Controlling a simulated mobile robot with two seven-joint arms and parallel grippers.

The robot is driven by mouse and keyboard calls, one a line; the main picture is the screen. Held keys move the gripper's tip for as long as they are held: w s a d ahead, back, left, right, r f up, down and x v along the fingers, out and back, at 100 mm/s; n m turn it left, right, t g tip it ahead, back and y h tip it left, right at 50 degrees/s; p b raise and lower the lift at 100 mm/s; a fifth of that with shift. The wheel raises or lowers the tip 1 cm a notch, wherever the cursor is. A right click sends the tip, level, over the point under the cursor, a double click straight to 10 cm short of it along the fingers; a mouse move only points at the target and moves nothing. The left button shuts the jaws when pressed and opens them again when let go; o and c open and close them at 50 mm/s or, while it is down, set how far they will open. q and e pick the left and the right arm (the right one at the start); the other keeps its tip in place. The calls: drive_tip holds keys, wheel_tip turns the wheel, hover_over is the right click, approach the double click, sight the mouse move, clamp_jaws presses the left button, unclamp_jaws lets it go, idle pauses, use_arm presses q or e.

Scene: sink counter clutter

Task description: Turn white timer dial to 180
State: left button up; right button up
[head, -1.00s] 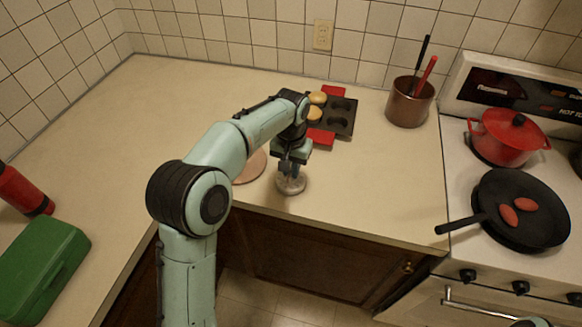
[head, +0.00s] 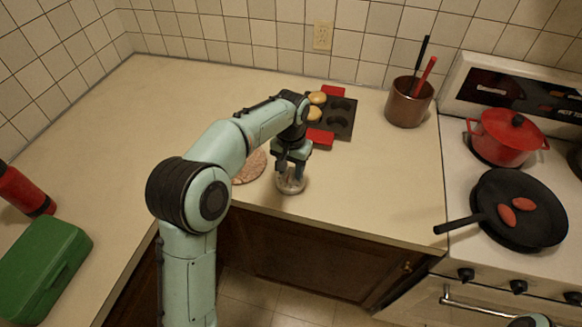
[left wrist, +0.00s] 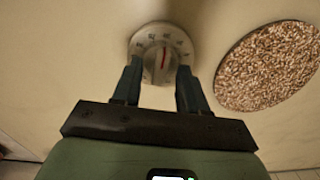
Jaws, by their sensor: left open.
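The white timer (head: 290,188) lies on the counter near its front edge. In the left wrist view its round dial (left wrist: 156,45) faces me, with a red pointer line near the top middle and numbers around the rim too blurred to read. My left gripper (head: 290,178) is above the timer, pointing down. In the left wrist view the open gripper (left wrist: 159,67) has one finger at each lower side of the dial; I cannot tell whether they touch it. My right gripper is not in view.
A round speckled trivet (left wrist: 268,66) lies close beside the timer. Behind are a black muffin tray (head: 341,120) and a brown utensil pot (head: 408,103). The stove with a black pan (head: 490,225) stands at right. A green box (head: 45,262) is at left.

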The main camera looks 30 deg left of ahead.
sight(291, 172)
use_arm(q)
wheel_tip(291, 172, up, 13)
drive_tip(key=p, duration=0.2)
drive_tip(key=shift+r+p, duration=0.2)
drive_tip(key=shift+p, duration=0.2)
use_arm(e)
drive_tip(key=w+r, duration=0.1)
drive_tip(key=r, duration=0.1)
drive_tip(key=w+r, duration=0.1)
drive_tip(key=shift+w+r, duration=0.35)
